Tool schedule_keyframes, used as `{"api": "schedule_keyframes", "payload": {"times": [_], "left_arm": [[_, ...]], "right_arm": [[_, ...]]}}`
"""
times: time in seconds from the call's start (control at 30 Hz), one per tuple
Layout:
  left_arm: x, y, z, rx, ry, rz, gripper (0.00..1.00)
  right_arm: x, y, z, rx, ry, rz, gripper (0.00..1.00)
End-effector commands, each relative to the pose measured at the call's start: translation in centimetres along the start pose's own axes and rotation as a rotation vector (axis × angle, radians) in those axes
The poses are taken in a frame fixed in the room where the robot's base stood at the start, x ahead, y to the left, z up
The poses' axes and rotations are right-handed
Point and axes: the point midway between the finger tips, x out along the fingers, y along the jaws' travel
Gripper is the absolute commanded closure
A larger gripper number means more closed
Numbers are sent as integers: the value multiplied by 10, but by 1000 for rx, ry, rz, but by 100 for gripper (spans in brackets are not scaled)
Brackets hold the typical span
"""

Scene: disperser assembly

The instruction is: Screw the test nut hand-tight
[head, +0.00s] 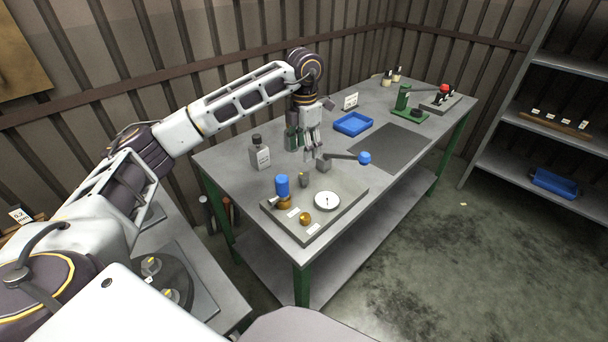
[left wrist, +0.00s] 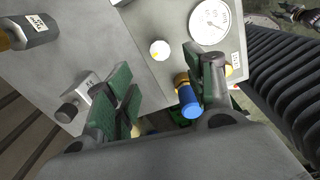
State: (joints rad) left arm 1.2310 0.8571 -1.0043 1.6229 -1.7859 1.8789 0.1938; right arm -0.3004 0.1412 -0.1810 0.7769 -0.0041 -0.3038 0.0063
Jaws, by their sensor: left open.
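A brass nut-like piece (head: 305,218) sits at the front of a grey test plate (head: 335,214); I cannot tell for certain that it is the test nut. A blue cylinder on a brass base (head: 283,187) stands at the plate's left, and also shows in the left wrist view (left wrist: 190,103), beside one finger. A white dial gauge (head: 327,201) lies on the plate and shows in the left wrist view (left wrist: 209,20). My left gripper (head: 311,147) is open and empty, above the bench behind the plate. Its green pads (left wrist: 160,92) are wide apart. My right gripper is not in view.
A grey labelled bottle (head: 260,153) stands left of the gripper. A lever with a blue knob (head: 364,158) reaches out behind the plate. A blue tray (head: 353,123) and a green press (head: 403,98) are farther back. The dark mat (head: 393,148) is clear.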

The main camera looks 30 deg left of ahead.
Motion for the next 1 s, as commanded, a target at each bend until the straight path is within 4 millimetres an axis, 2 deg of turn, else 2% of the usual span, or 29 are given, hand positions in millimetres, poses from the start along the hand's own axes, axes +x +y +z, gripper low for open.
{"api": "schedule_keyframes", "payload": {"times": [0.6, 0.8, 1.0], "left_arm": [[82, 0, -1, 0, 4, -1, 46], [100, 0, -1, -1, 2, -1, 46], [106, 0, 0, -1, 1, -1, 46]], "right_arm": [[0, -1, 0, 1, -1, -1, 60], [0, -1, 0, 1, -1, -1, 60], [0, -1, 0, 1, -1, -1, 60]]}}
